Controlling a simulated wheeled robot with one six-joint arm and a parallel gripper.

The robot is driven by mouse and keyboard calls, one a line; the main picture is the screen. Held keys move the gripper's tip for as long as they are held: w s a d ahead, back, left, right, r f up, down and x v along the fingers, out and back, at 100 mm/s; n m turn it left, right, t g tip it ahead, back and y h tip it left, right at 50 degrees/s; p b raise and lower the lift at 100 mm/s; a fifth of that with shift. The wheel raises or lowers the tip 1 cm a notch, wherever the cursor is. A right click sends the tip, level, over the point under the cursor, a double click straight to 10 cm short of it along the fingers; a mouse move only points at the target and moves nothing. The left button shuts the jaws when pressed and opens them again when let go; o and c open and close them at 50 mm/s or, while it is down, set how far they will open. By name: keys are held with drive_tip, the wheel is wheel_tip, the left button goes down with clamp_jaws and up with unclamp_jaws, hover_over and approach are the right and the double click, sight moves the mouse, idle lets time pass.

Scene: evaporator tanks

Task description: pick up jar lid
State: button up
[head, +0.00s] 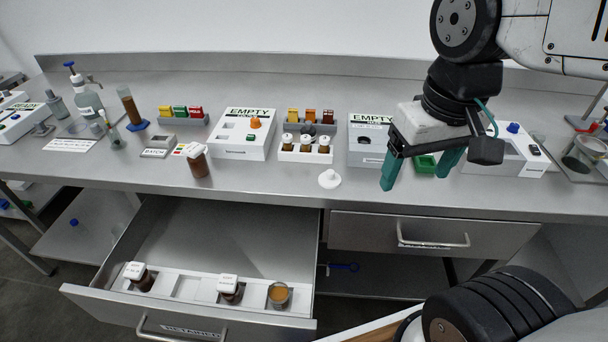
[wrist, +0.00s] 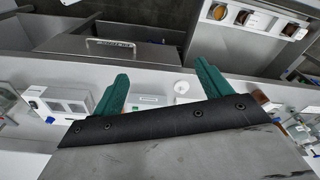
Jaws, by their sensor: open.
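A white round jar lid with a small raised knob (head: 329,179) lies on the steel bench near its front edge. In the wrist view the lid (wrist: 181,87) shows between the two fingers, closer to the right one. My gripper (head: 419,174) is open and empty, with teal fingers pointing down, above the bench to the right of the lid. In the wrist view the open gripper (wrist: 162,75) spans the bench edge. An uncovered jar with orange-brown contents (head: 279,294) stands in the open drawer; it also shows in the wrist view (wrist: 288,28).
Below the bench, the drawer (head: 190,316) is pulled out with capped jars (head: 231,290) in it. Behind the lid stands a rack (head: 306,155) of jars. A white box marked EMPTY (head: 243,146) is left of it. A capped brown jar (head: 198,165) stands left of the lid.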

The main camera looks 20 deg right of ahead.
drive_tip(key=w+a+f, duration=0.2)
drive_tip(key=w+f, duration=0.2)
drive_tip(key=w, duration=0.9)
drive_tip(key=m+g, duration=0.1)
hover_over(330, 171)
drive_tip(key=s, duration=0.1)
wheel_tip(330, 171, down, 8)
drive_tip(key=shift+a+f, duration=0.15)
drive_tip(key=shift+f, duration=0.05)
drive_tip(key=shift+w+f, duration=0.2)
drive_tip(key=shift+f, duration=0.15)
drive_tip(key=f, duration=0.7)
drive_tip(key=shift+w+f, duration=0.25)
drive_tip(key=shift+f, duration=0.05)
drive_tip(key=c, duration=1)
